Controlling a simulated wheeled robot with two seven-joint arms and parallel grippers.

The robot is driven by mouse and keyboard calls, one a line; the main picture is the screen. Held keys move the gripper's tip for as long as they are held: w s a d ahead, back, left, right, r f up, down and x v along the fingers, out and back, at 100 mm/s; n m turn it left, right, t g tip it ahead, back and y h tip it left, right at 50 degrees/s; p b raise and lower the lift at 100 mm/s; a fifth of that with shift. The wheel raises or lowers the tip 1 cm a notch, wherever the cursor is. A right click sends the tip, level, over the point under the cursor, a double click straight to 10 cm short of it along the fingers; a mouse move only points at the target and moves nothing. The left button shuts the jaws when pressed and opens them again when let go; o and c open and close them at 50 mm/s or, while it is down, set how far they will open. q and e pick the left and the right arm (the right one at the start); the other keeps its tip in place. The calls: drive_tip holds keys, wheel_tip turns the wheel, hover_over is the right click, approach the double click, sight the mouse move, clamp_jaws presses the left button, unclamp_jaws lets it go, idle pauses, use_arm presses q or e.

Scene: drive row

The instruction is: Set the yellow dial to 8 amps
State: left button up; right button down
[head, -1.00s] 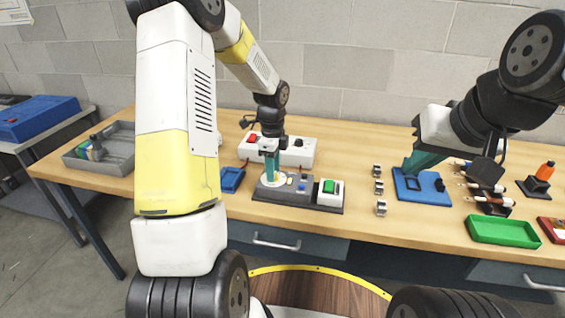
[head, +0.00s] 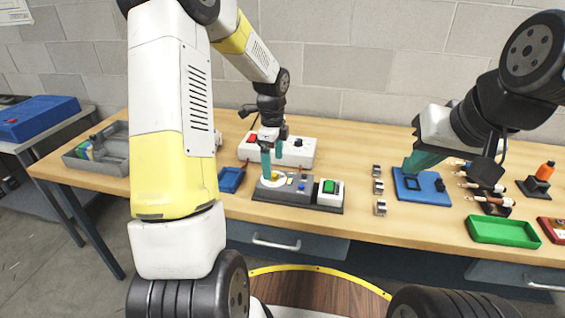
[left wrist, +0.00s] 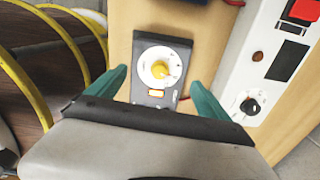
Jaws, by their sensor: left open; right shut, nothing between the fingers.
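The yellow dial (left wrist: 160,70) sits on a white disc on a dark grey unit (left wrist: 142,48). The disc's marks are too small to read, so I cannot tell the setting. In the head view the dial (head: 274,176) is partly hidden behind a finger. My left gripper (head: 271,165) is open above the dial. In the left wrist view its teal fingers (left wrist: 159,83) are spread to either side of the unit, apart from the dial and holding nothing. My right gripper (head: 415,165) is shut and empty over a blue block (head: 433,189) at the right.
A white box with a red switch and black knob (head: 298,143) stands behind the unit. A green button (head: 329,187) is to its right, a small blue tray (head: 230,180) to its left. Small metal parts (head: 379,187) and a green tray (head: 503,230) lie further right.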

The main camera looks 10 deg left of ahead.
sight(273, 173)
use_arm(q)
drive_tip(key=shift+r, duration=1.95)
drive_tip(key=shift+s+r, duration=0.15)
drive_tip(key=shift+r, duration=0.15)
drive_tip(key=s+r+n+t, duration=0.2)
drive_tip(key=s+r+n, duration=0.3)
drive_tip(key=s, duration=0.3)
drive_tip(key=s+d+r+n+t+h, duration=0.1)
drive_tip(key=s+r+n+t, duration=0.1)
drive_tip(key=s+r+n, duration=0.3)
drive_tip(key=s+d+r+n+t+h, duration=0.1)
drive_tip(key=s+r+n+t, duration=0.1)
drive_tip(key=s+r+n, duration=0.3)
drive_tip(key=s+n, duration=0.3)
drive_tip(key=s, duration=0.3)
drive_tip(key=shift+r+n, duration=0.3)
drive_tip(key=shift+r, duration=0.05)
